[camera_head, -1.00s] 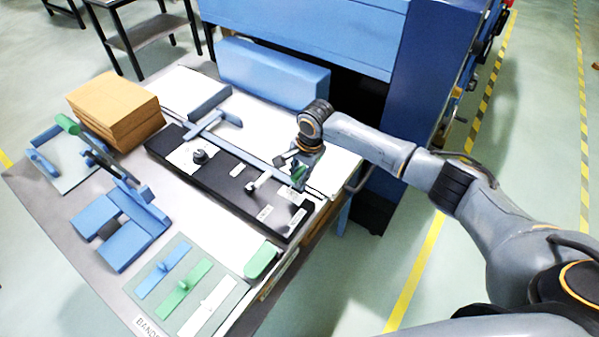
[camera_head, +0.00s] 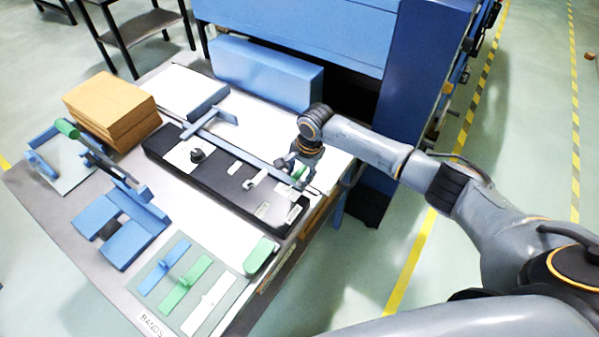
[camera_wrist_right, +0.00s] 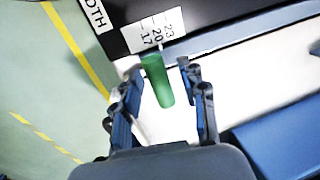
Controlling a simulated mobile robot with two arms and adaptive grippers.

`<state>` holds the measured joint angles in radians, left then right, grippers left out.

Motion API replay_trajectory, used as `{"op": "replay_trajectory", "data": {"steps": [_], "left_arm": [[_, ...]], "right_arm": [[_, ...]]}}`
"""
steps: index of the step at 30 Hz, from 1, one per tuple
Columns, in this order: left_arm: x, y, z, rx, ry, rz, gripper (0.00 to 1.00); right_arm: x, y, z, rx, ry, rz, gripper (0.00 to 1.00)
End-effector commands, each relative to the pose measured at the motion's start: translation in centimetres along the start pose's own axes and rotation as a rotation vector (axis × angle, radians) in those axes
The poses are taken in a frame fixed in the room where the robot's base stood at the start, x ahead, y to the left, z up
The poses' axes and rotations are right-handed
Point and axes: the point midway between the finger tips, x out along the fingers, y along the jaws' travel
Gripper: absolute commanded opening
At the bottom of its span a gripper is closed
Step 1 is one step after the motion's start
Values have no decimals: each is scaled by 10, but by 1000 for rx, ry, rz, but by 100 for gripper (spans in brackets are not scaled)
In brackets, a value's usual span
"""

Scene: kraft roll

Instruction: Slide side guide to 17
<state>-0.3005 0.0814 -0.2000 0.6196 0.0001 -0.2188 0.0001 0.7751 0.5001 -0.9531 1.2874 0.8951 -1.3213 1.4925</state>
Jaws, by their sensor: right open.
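The side guide shows as a green upright handle (camera_wrist_right: 157,80) in the right wrist view, beside a blue-grey rail (camera_wrist_right: 225,38). A white scale label (camera_wrist_right: 155,32) reads 17, 20 and 23; the handle stands near the 17 and 20 marks, and I cannot tell its exact reading. In the head view the green handle (camera_head: 300,172) is small and partly covered by my right gripper (camera_head: 298,162). That gripper, also in the right wrist view (camera_wrist_right: 160,78), is open, with one finger on each side of the handle and visible gaps. My left gripper is not in view.
A black panel (camera_head: 225,178) with a knob (camera_head: 197,155) and labels lies along the rail. Brown stacks (camera_head: 110,108), blue fixtures (camera_head: 120,225) and coloured strips (camera_head: 187,285) occupy the table's left and front. A blue machine (camera_head: 300,35) stands behind.

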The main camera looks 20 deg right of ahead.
Motion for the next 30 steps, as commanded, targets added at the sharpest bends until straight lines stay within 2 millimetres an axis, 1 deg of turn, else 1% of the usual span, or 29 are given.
{"op": "replay_trajectory", "data": {"steps": [2,5,8,12,15,18,21,24,30], "left_arm": [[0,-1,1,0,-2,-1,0],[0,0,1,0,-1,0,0],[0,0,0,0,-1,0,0],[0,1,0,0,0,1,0],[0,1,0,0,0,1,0],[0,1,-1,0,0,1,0],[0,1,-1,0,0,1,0],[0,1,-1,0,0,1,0],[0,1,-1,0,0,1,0]], "right_arm": [[-4,0,-1,0,1,-1,42],[-16,-1,-1,-1,1,-3,42],[-36,-1,-1,0,3,-5,42],[-67,-1,-1,-1,3,-4,42],[-87,-1,0,0,1,-4,42],[-102,-1,-1,0,1,-3,42],[-113,0,-1,0,1,-2,42],[-118,0,-1,1,0,-2,42],[-120,0,0,1,0,-1,42]]}}
